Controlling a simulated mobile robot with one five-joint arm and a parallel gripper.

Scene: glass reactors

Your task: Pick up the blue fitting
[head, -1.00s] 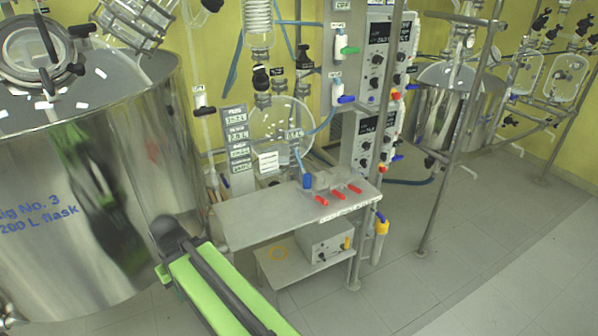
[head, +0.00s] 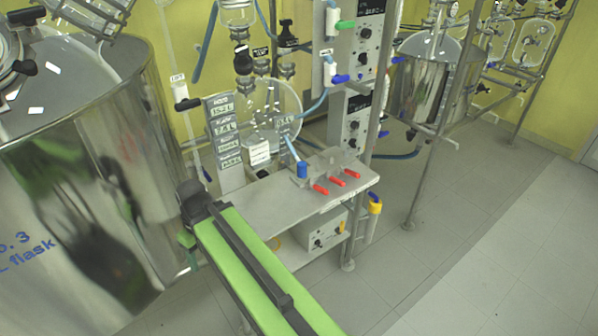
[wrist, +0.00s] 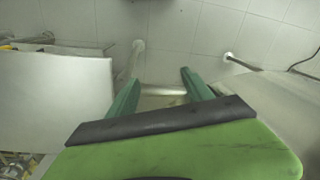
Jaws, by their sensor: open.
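The blue fitting (head: 302,170) is a small upright blue piece at the end of a pale blue hose, on the metal shelf (head: 250,200) in the head view. My green arm reaches in from the bottom of that view. My gripper (head: 187,242) is partly hidden at its far end, lower and to the left of the fitting, between the shelf and the large steel vessel. In the wrist view, my gripper (wrist: 158,88) shows two green fingers spread apart with nothing between them. The fitting does not show in the wrist view.
Several red-handled valves (head: 338,181) are just right of the fitting. The large steel vessel (head: 90,180) stands close on the left. Label plates (head: 225,140) and glassware are behind the shelf. A grey box (head: 322,230) sits below. Floor (head: 440,240) is clear at the right.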

